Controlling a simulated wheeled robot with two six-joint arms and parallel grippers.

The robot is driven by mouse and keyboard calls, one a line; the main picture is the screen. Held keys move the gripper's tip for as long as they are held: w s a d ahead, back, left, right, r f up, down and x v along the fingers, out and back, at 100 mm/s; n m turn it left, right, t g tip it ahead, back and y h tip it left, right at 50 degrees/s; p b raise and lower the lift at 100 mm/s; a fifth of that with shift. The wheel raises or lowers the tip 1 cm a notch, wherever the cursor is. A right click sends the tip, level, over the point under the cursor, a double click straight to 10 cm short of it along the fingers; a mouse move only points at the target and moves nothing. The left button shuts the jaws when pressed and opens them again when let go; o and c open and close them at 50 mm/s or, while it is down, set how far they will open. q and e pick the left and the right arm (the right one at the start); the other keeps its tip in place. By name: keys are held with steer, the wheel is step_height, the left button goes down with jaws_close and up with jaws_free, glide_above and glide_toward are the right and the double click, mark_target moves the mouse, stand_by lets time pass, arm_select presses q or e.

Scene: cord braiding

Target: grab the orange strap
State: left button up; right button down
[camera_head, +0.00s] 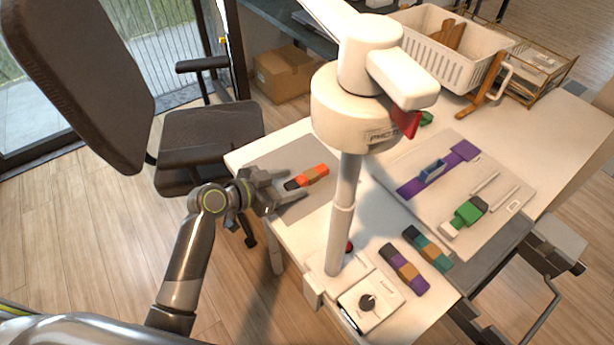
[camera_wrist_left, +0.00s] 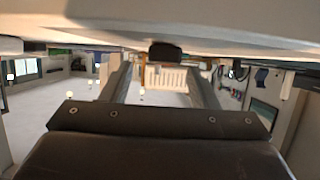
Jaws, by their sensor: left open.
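The orange strap (camera_head: 314,174) lies on a grey mat (camera_head: 268,160) near the left edge of the white table in the head view. Its near-left end is dark. My left gripper (camera_head: 292,187) is open at the table edge, with its fingers pointing right toward the strap and the dark end near the fingertips. No hold on it shows. The left wrist view looks upside down along the two spread fingers (camera_wrist_left: 160,80). A dark block (camera_wrist_left: 165,52) shows beyond the fingers there, and I cannot tell for sure that it is the strap's end. My right gripper is not in view.
A white column with a thick head (camera_head: 345,210) stands just right of the strap. A knob box (camera_head: 372,308) and two multicoloured straps (camera_head: 404,268) (camera_head: 427,247) lie in front. A white board (camera_head: 500,185) and a white basket (camera_head: 440,55) are farther right and back.

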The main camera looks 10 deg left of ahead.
mark_target(299, 180)
arm_select(q)
steer(key=shift+x, duration=1.95)
steer(key=shift+a, duration=0.2)
